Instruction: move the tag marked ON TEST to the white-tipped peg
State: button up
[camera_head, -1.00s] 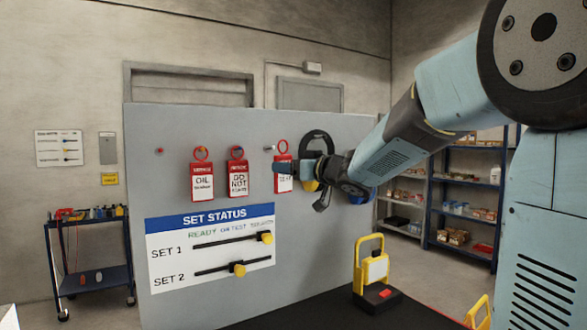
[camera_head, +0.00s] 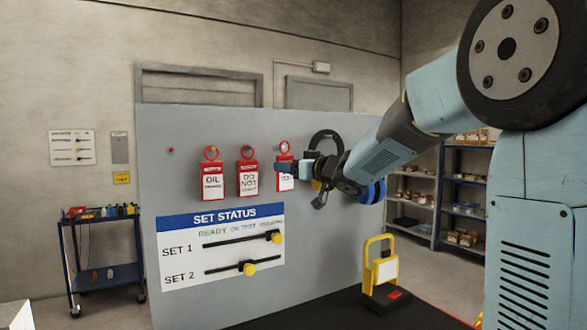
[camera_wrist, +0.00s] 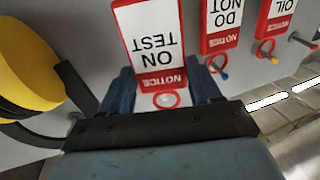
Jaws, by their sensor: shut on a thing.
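The ON TEST tag (camera_head: 285,182) is red and white with a red ring (camera_head: 284,147) at its top. My gripper (camera_head: 291,168) is shut on the tag's upper part, in front of the grey board. In the wrist view the tag (camera_wrist: 156,42) appears upside down between my gripper's fingers (camera_wrist: 163,87). The white-tipped peg (camera_wrist: 166,99) shows inside the tag's ring in the wrist view. Whether the ring is around the peg or only in front of it I cannot tell.
The DO NOT START tag (camera_head: 248,182) and the OIL tag (camera_head: 213,184) hang to the left. A red-tipped peg (camera_head: 171,150) is bare at far left.

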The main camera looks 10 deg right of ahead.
jog(key=shift+w+a+f, duration=0.1)
jog(key=shift+w+a, duration=0.1)
jog(key=shift+w, duration=0.3)
jog(key=shift+w+a, duration=0.15)
jog(key=shift+w, duration=0.3)
jog(key=shift+w+a+f, duration=0.25)
jog(key=shift+w+f, duration=0.15)
jog(key=shift+w, duration=0.1)
jog(key=o, duration=1.1)
